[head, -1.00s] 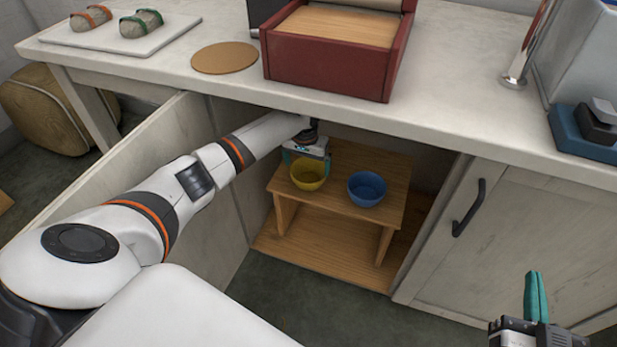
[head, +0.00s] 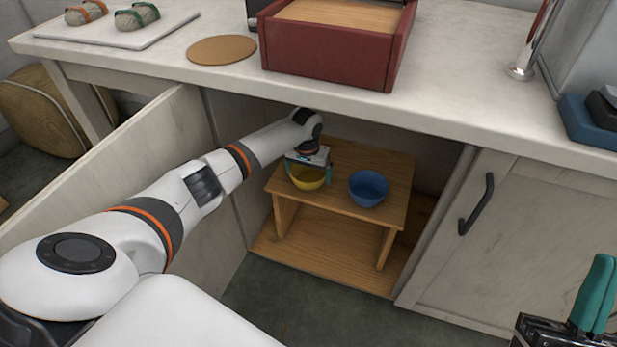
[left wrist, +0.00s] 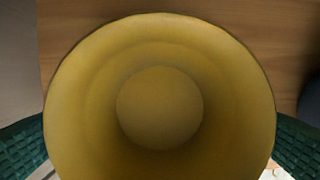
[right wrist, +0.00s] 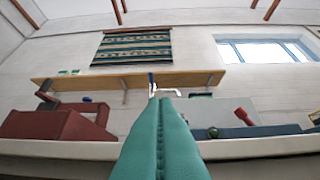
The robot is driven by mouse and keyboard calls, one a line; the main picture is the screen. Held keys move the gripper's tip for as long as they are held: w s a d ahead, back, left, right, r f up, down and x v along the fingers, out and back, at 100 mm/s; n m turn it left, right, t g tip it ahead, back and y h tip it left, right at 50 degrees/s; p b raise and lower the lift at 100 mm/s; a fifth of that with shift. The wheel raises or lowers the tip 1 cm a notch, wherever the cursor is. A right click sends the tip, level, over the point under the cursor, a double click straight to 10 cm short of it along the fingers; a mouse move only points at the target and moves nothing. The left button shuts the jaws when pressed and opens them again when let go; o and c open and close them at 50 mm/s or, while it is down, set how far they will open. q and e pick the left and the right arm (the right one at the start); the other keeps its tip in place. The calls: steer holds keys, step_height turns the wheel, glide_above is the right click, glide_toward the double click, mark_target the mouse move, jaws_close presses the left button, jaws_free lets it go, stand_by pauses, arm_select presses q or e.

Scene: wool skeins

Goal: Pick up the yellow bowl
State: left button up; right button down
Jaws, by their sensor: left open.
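The yellow bowl (head: 307,180) stands upright on the small wooden shelf (head: 345,221) inside the open cabinet. My left gripper (head: 309,171) is directly above it, open and pointing down, with one teal finger at each side of the bowl. In the left wrist view the yellow bowl (left wrist: 160,108) fills the middle, seen from above and empty. Dark green fingers flank its rim at the left and right edges; I cannot tell whether they touch it. My right gripper (head: 597,285) is shut and empty, at the lower right, outside the cabinet.
A blue bowl (head: 368,188) stands just right of the yellow one on the shelf. The countertop (head: 440,110) overhangs the cabinet. The open door (head: 120,165) is on the left, a closed door with a handle (head: 477,204) on the right. A red box (head: 330,52) sits on the counter.

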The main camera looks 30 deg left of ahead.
arm_select(q)
steer(key=c, duration=0.6)
steer(key=shift+r, duration=0.1)
